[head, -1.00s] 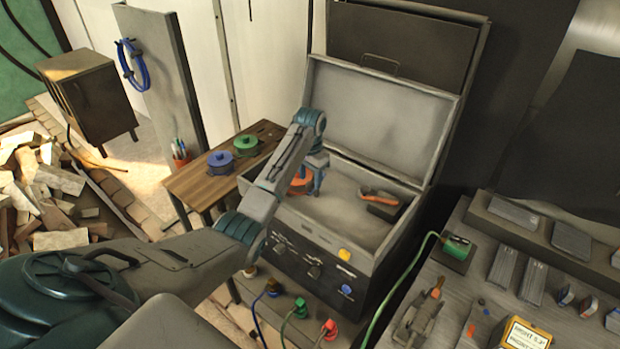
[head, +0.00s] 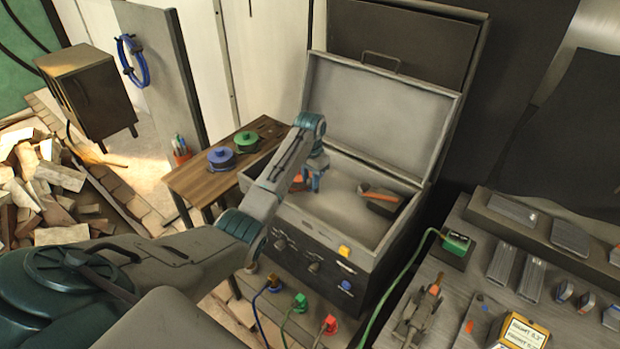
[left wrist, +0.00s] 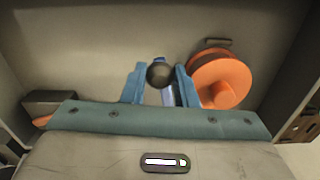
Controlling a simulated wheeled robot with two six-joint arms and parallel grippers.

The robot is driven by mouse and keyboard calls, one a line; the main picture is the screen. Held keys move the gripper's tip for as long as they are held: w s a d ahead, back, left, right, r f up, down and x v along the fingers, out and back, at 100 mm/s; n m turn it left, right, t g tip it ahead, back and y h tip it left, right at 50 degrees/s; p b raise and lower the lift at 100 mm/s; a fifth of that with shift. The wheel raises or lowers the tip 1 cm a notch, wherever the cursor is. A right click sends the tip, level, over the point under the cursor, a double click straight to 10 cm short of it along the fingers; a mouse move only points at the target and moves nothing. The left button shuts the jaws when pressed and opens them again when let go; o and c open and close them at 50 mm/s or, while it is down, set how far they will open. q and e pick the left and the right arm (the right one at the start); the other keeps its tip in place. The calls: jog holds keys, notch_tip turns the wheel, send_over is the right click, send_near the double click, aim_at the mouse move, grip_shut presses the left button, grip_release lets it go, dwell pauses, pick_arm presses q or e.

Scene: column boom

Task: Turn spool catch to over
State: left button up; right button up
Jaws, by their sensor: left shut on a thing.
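The orange spool (left wrist: 220,80) lies in the open grey case, to the right of my fingers in the left wrist view. In the head view the spool (head: 298,184) is mostly hidden behind my left arm. A dark round knob (left wrist: 160,73), which looks like the catch's end, sits between the blue fingers of my left gripper (left wrist: 160,86). The gripper is shut on this knob. In the head view my left gripper (head: 314,180) points down into the case; the knob cannot be made out there. My right gripper is out of view.
The case lid (head: 380,105) stands open behind. A dark block with an orange handle (head: 378,194) is in the case at right. Blue (head: 221,158) and green (head: 246,142) spools sit on the wooden side table. A green-cabled workbench (head: 470,275) lies at right.

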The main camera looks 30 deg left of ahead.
pick_arm(q)
jog(key=shift+d+n, duration=0.3)
jog(key=shift+n, duration=0.3)
jog(key=shift+w+d+r+n, duration=0.1)
jog(key=shift+w+d+n, duration=0.6)
jog(key=shift+n, duration=1.75)
jog(key=shift+w+d+f+n, duration=0.1)
jog(key=shift+w+d+n, duration=0.55)
jog(key=shift+n, duration=1.75)
jog(key=shift+w+d+r+n, duration=0.1)
jog(key=shift+w+d+n, duration=0.55)
jog(key=shift+n, duration=1.8)
jog(key=shift+w+a, duration=0.2)
jog(key=shift+a, duration=0.05)
jog(key=o, duration=1)
jog(key=shift+c, duration=0.2)
jog(key=shift+o, duration=0.2)
